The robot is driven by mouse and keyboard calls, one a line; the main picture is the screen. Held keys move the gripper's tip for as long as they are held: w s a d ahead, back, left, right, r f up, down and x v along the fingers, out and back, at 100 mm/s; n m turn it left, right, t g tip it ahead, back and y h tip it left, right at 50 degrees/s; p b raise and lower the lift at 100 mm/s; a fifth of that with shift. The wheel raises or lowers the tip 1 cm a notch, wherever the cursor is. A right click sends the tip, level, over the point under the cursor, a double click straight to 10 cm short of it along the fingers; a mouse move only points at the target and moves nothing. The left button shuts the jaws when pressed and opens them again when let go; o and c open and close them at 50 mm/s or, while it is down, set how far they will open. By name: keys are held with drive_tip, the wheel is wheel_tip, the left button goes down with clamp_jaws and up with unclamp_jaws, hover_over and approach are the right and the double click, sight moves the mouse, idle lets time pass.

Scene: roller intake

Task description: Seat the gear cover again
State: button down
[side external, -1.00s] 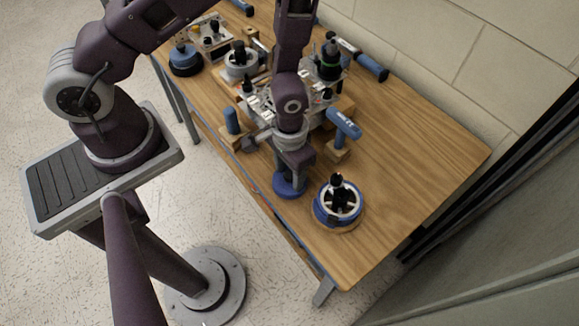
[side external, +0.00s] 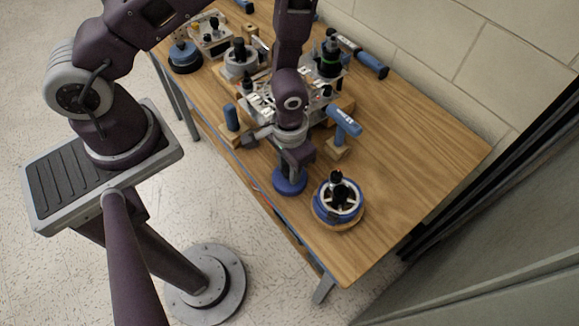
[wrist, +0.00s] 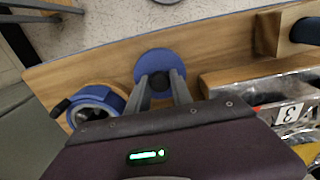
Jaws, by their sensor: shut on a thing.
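The gear cover appears to be the round blue disc (side external: 290,183) below my gripper (side external: 288,170), near the table's front edge. It also shows in the wrist view (wrist: 158,58), just beyond my fingertips (wrist: 161,82). My gripper points down, and its fingers are shut on a dark knob at the middle of the disc. The fingers hide most of the knob. I cannot tell whether the disc touches the table or hangs just above it. A blue ring housing with a spoked wheel and black post (side external: 338,200) stands right of the disc, apart from it.
A metal fixture plate with several parts (side external: 262,103) lies behind my gripper. A blue-handled mallet (side external: 344,122) on a wooden block (side external: 338,149) and an upright blue peg (side external: 231,117) stand close by. The right side of the wooden table (side external: 420,165) is clear.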

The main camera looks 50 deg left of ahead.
drive_tip(key=shift+r, duration=3)
drive_tip(key=shift+r, duration=0.3)
wheel_tip(320, 180, up, 18)
drive_tip(key=f, duration=0.1)
drive_tip(key=w+a+n, duration=0.6)
drive_tip(key=w+a, duration=0.6)
drive_tip(key=a, duration=0.4)
drive_tip(key=shift+s+f, duration=0.15)
drive_tip(key=shift+f, duration=2.55)
drive_tip(key=shift+s+f, duration=0.1)
drive_tip(key=shift+f, duration=2.55)
drive_tip(key=shift+f, duration=0.95)
